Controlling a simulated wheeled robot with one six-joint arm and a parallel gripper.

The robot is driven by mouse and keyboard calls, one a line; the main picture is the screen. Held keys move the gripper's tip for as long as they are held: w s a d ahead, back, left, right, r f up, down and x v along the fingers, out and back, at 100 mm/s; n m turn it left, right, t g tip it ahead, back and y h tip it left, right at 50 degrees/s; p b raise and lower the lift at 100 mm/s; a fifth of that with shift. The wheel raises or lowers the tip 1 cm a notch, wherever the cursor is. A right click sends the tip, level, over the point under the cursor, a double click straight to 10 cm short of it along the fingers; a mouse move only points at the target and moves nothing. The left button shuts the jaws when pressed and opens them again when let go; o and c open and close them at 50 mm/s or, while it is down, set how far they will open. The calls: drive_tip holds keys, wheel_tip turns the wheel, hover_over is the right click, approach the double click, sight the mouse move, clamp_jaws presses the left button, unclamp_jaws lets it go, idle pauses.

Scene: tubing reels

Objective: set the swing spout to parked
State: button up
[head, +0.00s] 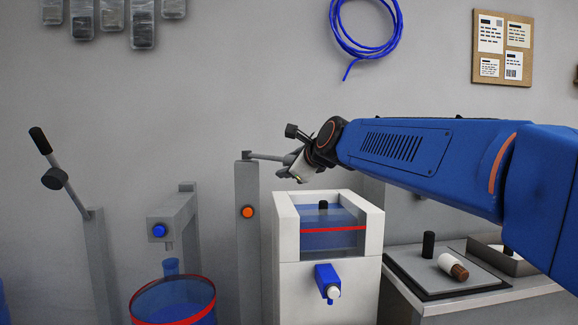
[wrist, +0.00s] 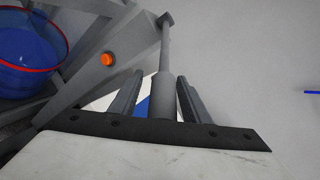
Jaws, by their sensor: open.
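The swing spout appears to be the thin grey arm (head: 266,156) on top of a grey post (head: 247,225) with an orange button (head: 247,211). It points right from the post, above the white tank. In the wrist view the spout (wrist: 165,50) runs from its pivot to a thicker grey sleeve between my two fingers. My gripper (head: 292,167) is open at the spout's free end, and it also shows in the wrist view (wrist: 158,88). One finger is on each side of the sleeve, with gaps visible. The sleeve's far end is hidden by the gripper body.
A white tank (head: 285,240) with blue liquid stands below my gripper. A red-rimmed blue bucket (head: 172,305) and a black-handled lever (head: 60,170) are at left. A tray (head: 450,280) with small cylinders is at right. Blue tubing (head: 372,50) hangs on the wall.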

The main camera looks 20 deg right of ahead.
drive_tip(key=v, duration=1.7)
drive_tip(key=shift+s, duration=0.1)
drive_tip(key=s+f+n+g, duration=0.3)
drive_tip(key=s+f+n, duration=0.3)
drive_tip(key=f, duration=0.8)
drive_tip(key=s+a+f+n+g, duration=0.1)
drive_tip(key=s+f+n+g, duration=0.2)
drive_tip(key=s+f+n, duration=0.3)
drive_tip(key=s+a+f+n+g+h, duration=0.1)
drive_tip(key=s+f+n+g, duration=0.3)
drive_tip(key=f+n, duration=0.9)
wheel_tip(320, 180, down, 10)
drive_tip(key=s, duration=0.2)
drive_tip(key=shift+s+a+f+n, duration=0.15)
drive_tip(key=shift+s+a+n, duration=0.05)
drive_tip(key=shift+s+n, duration=0.2)
